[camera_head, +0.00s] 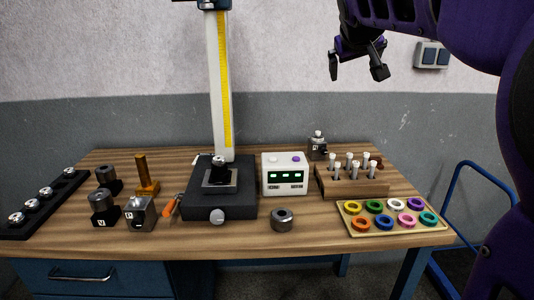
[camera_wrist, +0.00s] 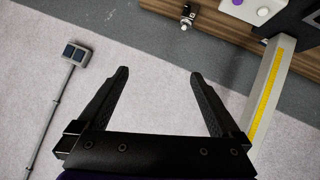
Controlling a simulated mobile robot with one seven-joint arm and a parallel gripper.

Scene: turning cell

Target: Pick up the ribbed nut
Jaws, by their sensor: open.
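A short grey metal ring with a dark hole (camera_head: 282,219), apparently the ribbed nut, sits near the front edge of the wooden table, right of the black height-gauge base. Its ribs are too small to make out. My gripper (camera_head: 357,70) is open and empty, high above the back right of the table and far from the ring. In the wrist view my gripper (camera_wrist: 158,76) has its two fingers wide apart with only wall behind them. The ring does not show in the wrist view.
A white display box (camera_head: 284,174) and height gauge (camera_head: 236,200) stand behind and left of the ring. A wooden pin rack (camera_head: 352,187) and a tray of coloured rings (camera_head: 393,231) are at right. Dark cylinders (camera_head: 104,210) and blocks (camera_head: 140,215) stand at left.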

